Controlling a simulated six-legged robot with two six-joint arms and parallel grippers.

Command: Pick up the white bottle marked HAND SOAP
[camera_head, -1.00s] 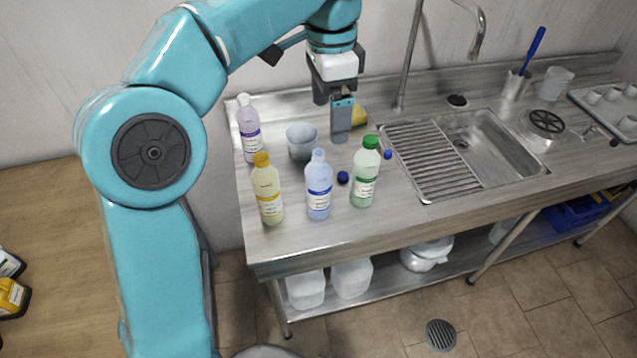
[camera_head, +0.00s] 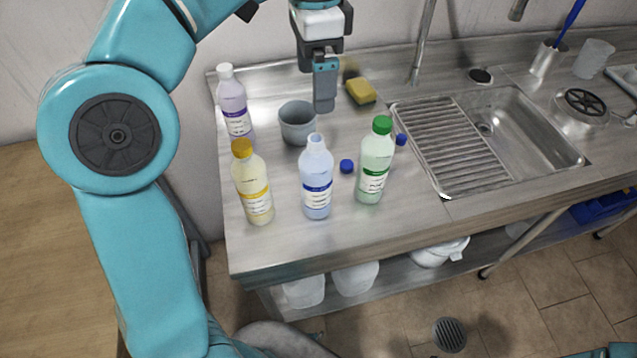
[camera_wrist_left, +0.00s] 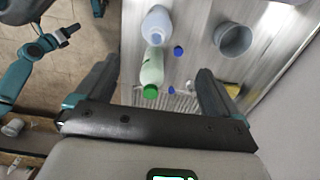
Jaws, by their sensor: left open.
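No bottle's label text is readable, so I cannot tell which is marked HAND SOAP. A pale bluish-white bottle (camera_head: 316,176) with a pale top stands upright at the middle front of the counter; it shows in the left wrist view (camera_wrist_left: 156,24). A green-capped bottle (camera_head: 375,160) stands to its right, also in the wrist view (camera_wrist_left: 152,68). A yellow-capped bottle (camera_head: 253,182) is to its left, and a pale lilac bottle (camera_head: 233,105) is behind that. My left gripper (camera_head: 325,92) is above the counter's back, open and empty (camera_wrist_left: 157,68). My right gripper (camera_wrist_left: 64,36) is small in the wrist view.
A grey cup (camera_head: 297,124) stands behind the bottles, with a yellow sponge (camera_head: 361,91) to its right. Blue caps (camera_head: 347,166) lie near the green-capped bottle. A sink (camera_head: 520,130) with a ribbed drainer (camera_head: 447,150) is on the right. The counter's front edge is clear.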

